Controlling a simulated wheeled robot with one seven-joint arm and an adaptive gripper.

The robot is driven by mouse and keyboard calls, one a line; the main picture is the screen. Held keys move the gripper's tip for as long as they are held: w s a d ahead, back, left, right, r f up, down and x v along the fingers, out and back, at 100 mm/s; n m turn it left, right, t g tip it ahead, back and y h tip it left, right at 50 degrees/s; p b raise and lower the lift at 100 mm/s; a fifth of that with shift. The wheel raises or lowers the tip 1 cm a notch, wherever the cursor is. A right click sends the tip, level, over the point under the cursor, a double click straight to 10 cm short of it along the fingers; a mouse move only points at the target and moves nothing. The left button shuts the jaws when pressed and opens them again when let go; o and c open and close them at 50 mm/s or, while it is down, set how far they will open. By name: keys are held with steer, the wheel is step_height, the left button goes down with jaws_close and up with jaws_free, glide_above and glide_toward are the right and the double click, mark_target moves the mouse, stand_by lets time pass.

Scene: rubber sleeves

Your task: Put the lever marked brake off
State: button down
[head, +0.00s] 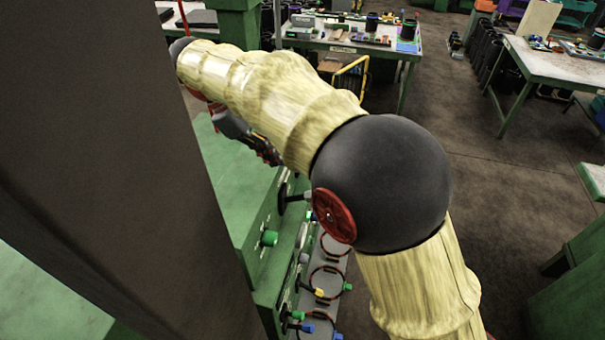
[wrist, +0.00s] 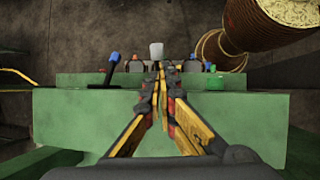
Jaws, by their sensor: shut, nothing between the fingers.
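My gripper (wrist: 160,72) has its fingers together and empty in the wrist view, above a green machine body (wrist: 60,115). A pale grey knob (wrist: 156,50) shows just beyond the fingertips; I cannot tell whether they touch it. A lever with a blue grip and dark shaft (wrist: 113,58) stands to the left. No marking is readable, so I cannot tell which lever is the brake. In the head view my gripper (head: 262,148) is partly hidden behind my sleeved arm, over the green machine (head: 225,165).
A green knob (wrist: 216,83) sits right of the fingers. In the head view another green knob (head: 268,238) is on the machine's side, above a grey panel (head: 325,250) with hoops and coloured knobs.

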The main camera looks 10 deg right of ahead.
steer(key=shift+w+a+r, duration=0.1)
steer(key=shift+w+a, duration=0.05)
steer(key=shift+a, duration=0.15)
steer(key=p+x, duration=0.1)
steer(key=x, duration=1.3)
steer(key=shift+d, duration=0.15)
